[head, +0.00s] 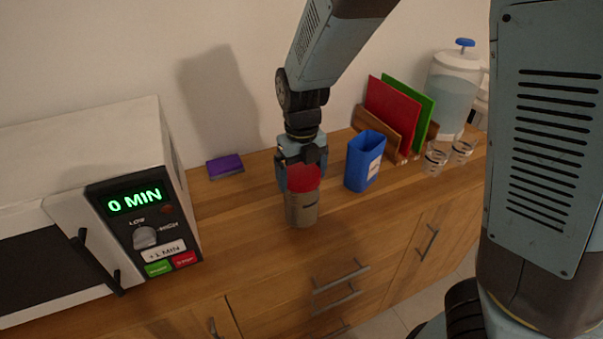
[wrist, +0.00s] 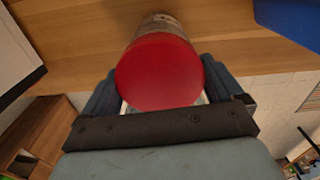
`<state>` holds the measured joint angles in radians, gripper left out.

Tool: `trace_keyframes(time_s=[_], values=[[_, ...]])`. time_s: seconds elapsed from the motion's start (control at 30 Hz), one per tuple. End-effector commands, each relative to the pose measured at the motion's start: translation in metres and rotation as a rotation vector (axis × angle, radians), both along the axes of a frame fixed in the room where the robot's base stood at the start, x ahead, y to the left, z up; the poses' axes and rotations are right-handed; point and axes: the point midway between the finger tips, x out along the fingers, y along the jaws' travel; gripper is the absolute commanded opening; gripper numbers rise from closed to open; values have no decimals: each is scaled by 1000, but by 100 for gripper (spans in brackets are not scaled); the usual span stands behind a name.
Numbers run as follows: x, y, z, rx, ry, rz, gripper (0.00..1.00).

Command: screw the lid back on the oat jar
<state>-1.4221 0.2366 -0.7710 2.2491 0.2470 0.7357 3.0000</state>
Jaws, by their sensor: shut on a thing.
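The oat jar (head: 301,211) stands upright on the wooden counter, a brownish cylinder with a dark mark on its side. The red lid (head: 304,180) is at the top of the jar, between my fingers. My gripper (head: 302,172) points down from above and is shut on the red lid. In the wrist view the round red lid (wrist: 160,72) fills the space between the fingers, and a bit of the jar (wrist: 160,20) shows behind it. I cannot tell whether the lid is seated on the thread.
A blue container (head: 364,162) stands close to the right of the jar. A microwave (head: 110,190) is at the left, with a purple sponge (head: 225,166) beside it. Cutting boards (head: 395,112), glasses (head: 436,160) and a water dispenser (head: 452,90) stand at the right. The counter left of the jar is clear.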

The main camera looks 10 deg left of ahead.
Motion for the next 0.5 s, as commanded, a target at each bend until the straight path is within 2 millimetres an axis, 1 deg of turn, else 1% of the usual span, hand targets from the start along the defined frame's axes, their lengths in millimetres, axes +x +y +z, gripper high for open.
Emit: trace_keyframes(time_s=[0.27, 0.5], values=[[0, 0, 0, 0, 0, -2, 62], [0, 1, -1, -1, 2, -57, 62]])
